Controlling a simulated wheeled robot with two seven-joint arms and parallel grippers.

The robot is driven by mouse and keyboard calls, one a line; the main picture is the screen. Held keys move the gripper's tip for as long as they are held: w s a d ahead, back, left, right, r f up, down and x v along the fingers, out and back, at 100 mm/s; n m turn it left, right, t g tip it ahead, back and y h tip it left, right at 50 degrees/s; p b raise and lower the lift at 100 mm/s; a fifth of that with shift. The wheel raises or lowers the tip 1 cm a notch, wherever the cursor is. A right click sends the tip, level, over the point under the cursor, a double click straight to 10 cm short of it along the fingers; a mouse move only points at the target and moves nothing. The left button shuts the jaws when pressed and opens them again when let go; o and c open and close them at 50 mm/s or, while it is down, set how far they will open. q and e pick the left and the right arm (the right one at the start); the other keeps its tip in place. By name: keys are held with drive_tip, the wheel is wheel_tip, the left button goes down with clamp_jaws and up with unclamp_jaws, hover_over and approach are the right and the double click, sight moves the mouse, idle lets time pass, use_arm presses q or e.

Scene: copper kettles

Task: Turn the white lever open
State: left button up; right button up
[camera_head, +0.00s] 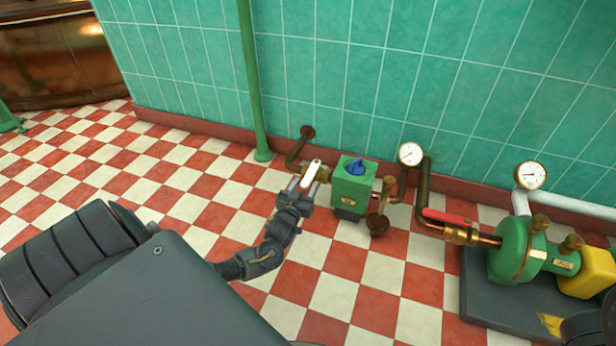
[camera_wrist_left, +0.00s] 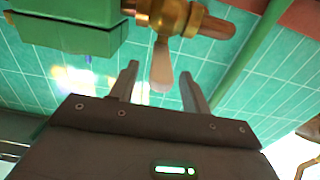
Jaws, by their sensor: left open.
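The white lever (camera_head: 312,174) sits on a brass valve in the pipe left of the green box. It points down and left toward my left gripper (camera_head: 304,187), which is open. In the left wrist view the pale lever (camera_wrist_left: 162,68) hangs from the brass valve body (camera_wrist_left: 165,14). Its free end shows between the two fingers of the left gripper (camera_wrist_left: 159,76), with a gap visible on both sides. I cannot tell how deep it lies between them. My right gripper does not show.
The green box (camera_head: 352,186) with a blue knob stands just right of the lever. A green post (camera_head: 254,80) rises to the left. Farther right are a red lever (camera_head: 445,216), gauges and a green pump (camera_head: 508,248). The checkered floor on the left is clear.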

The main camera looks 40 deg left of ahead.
sight(308, 178)
use_arm(q)
drive_tip(key=shift+b+x, duration=0.65)
drive_tip(key=shift+x, duration=1.1)
drive_tip(key=shift+a, duration=0.1)
clamp_jaws()
